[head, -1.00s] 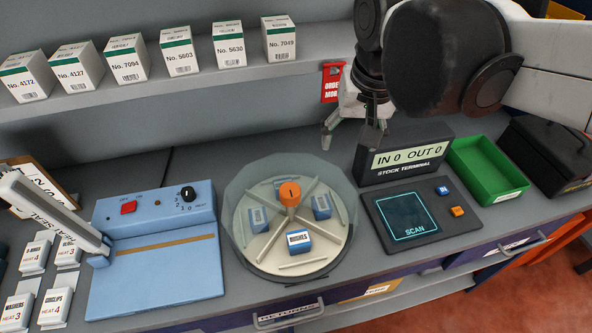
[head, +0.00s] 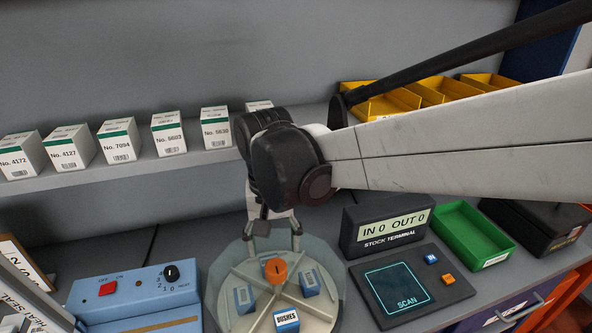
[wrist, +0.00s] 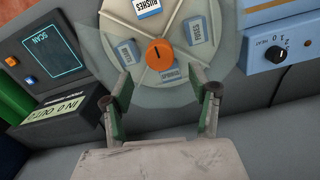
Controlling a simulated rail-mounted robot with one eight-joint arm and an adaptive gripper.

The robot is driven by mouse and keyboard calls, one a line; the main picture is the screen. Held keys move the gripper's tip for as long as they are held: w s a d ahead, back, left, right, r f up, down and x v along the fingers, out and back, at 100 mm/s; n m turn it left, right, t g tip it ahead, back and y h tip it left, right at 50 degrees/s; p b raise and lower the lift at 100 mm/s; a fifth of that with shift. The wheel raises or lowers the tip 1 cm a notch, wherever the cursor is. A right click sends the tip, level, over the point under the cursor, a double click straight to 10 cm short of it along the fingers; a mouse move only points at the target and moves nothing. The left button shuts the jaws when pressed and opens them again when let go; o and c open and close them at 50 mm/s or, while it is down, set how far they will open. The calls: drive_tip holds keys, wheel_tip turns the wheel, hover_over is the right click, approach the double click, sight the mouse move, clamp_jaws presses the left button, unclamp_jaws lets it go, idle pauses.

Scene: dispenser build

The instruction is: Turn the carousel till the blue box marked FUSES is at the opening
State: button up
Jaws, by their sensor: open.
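The round carousel (head: 235,272) has a clear rim and white dividers, with an orange knob (head: 276,270) at its centre. A blue box marked BUSHES (head: 286,320) is at the front. Other blue boxes sit at left (head: 244,298) and right (head: 310,283). The wrist view shows the knob (wrist: 159,52) and a rear box (wrist: 171,74) that seems to read SPRINGS. My gripper (head: 273,235) is open and empty, above the carousel's rear side. Its fingers (wrist: 163,92) are apart, short of the knob.
The stock terminal (head: 392,228) and scan pad (head: 399,293) stand right of the carousel, with a green tray (head: 470,237) beyond. A blue heat sealer (head: 135,292) is at left. A shelf (head: 90,177) with several white boxes runs behind.

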sight(276, 266)
wheel_tip(276, 266, down, 8)
idle(0.4)
clamp_jaws()
idle(0.3)
